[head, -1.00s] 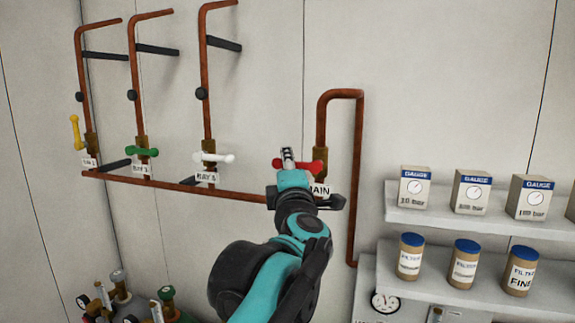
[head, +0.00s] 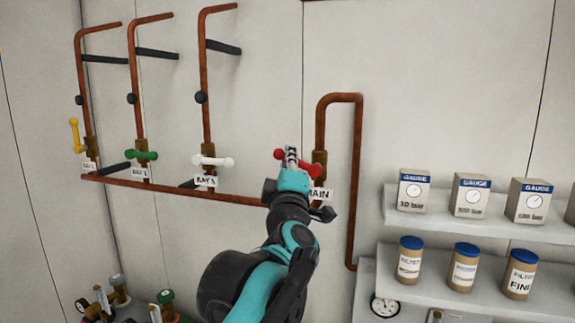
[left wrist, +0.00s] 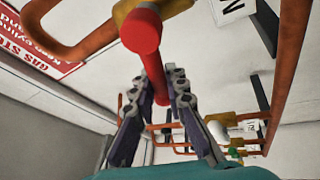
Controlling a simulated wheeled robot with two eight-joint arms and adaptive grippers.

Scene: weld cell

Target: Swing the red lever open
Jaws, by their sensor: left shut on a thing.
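The red lever (head: 307,160) is on the valve of the MAIN copper pipe, on the wall right of the other valves. It lies tilted, its left end higher than its right. My left gripper (head: 291,154) is at the lever and covers its middle. In the left wrist view the lever's round red end (left wrist: 140,32) is large and near, and its bar runs down between the two fingers of the gripper (left wrist: 160,84). The gripper is shut on the lever. The exact contact is partly hidden. My right gripper is not in view.
Yellow (head: 75,135), green (head: 141,155) and white (head: 212,161) levers sit on pipes to the left. Shelves at right hold gauge boxes (head: 470,195) and filter cans (head: 464,262). Gas cylinders stand at lower left. The wall above the lever is clear.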

